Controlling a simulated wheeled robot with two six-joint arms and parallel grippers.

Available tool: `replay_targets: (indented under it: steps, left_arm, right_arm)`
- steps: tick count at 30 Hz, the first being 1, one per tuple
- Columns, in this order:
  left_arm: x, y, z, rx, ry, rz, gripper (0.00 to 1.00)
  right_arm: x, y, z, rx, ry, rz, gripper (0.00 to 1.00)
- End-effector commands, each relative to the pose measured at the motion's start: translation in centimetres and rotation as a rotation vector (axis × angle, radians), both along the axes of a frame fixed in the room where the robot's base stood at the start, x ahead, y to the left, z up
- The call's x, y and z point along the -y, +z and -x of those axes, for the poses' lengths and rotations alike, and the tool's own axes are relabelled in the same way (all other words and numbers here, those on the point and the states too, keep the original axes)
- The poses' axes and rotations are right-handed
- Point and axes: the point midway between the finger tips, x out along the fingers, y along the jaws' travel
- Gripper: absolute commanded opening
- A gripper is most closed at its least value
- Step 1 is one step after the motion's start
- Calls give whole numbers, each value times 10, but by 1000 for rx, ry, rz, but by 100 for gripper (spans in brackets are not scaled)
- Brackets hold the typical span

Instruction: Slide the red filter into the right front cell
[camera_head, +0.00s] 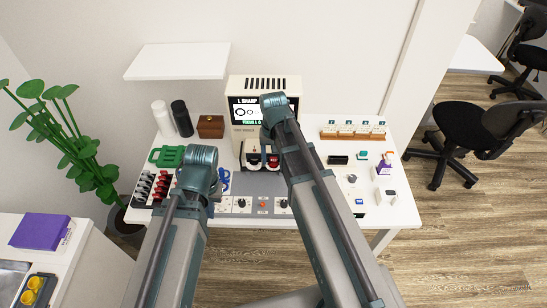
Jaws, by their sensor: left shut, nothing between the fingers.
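The lens rack (141,192) stands at the table's left with rows of black and red pieces. A red piece (163,187) shows in it, but I cannot tell whether it is the red filter. In front of the screen machine (240,115), a holder (262,160) carries two dark round parts with red on them; its separate cells are too small to make out. My left gripper (213,192) is mostly hidden behind my left arm, right of the rack, shut and empty. My right gripper is hidden behind my right arm, which crosses the machine's front.
A green tray (167,156), white and black bottles (181,118) and a brown box (210,126) stand at the back left. A wooden rack (353,136) stands at the back right. A control panel (240,205) lies along the front edge. Small boxes crowd the right side.

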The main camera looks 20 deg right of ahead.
Motion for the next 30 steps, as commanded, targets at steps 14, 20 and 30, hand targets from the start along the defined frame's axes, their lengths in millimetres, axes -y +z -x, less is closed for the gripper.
replay_targets:
  steps: [14,20,30]
  left_arm:
    - [0,2,0,0,0,0,0]
    - [0,14,0,0,0,0,0]
    - [0,59,0,0,-1,0,0]
  right_arm:
    - [0,2,0,0,0,0,80]
    - [0,14,0,0,0,0,80]
    - [0,59,0,0,0,0,80]
